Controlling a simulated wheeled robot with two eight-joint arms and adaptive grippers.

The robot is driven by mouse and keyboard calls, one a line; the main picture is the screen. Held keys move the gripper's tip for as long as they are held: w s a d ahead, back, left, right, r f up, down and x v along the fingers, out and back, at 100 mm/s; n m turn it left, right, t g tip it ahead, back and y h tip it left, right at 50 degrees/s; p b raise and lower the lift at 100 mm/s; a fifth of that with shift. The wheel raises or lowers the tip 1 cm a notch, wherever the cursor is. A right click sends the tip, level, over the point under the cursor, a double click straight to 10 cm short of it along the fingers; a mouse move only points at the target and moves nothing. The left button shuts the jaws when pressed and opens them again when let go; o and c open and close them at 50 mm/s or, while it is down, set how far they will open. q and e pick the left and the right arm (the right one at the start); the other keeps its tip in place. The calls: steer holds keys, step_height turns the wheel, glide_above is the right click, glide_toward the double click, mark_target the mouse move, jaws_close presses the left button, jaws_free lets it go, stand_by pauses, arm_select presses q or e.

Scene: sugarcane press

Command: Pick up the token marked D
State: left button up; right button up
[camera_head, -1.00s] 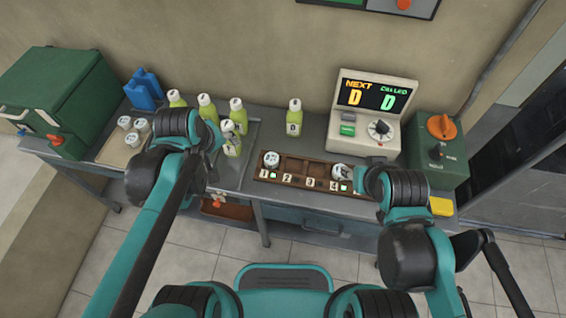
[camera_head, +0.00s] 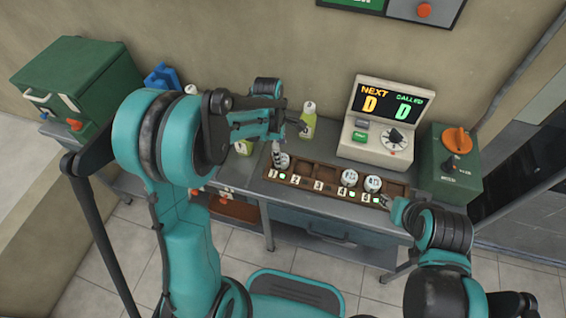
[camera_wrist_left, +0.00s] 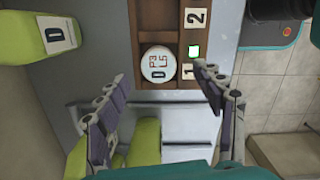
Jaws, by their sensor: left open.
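The round white token marked D (camera_wrist_left: 158,63) lies in slot 1 of the brown tray (camera_wrist_left: 147,20), with red print beside its letter. In the head view it shows partly (camera_head: 284,161) at the tray's left end. My left gripper (camera_head: 279,150) is over that end; its wrist view (camera_wrist_left: 163,103) shows the fingers spread wide and empty, apart from the token. Two other white tokens sit in slot 4 (camera_head: 350,177) and slot 5 (camera_head: 373,184). My right gripper (camera_head: 396,208) is by the tray's right end, its jaws unclear.
The machine (camera_head: 375,140) behind the tray displays D under both NEXT and CALLED. A green box (camera_head: 455,165) stands right. Slots 2 and 3 look empty.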

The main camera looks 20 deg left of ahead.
arm_select(q)
steer(key=f+b, duration=0.1)
steer(key=f, duration=0.1)
steer(key=f+b, duration=0.1)
steer(key=f, duration=0.1)
steer(key=shift+w+f, duration=0.2)
steer(key=shift+f, duration=0.15)
steer(key=shift+r, duration=0.1)
steer(key=c, duration=1.2)
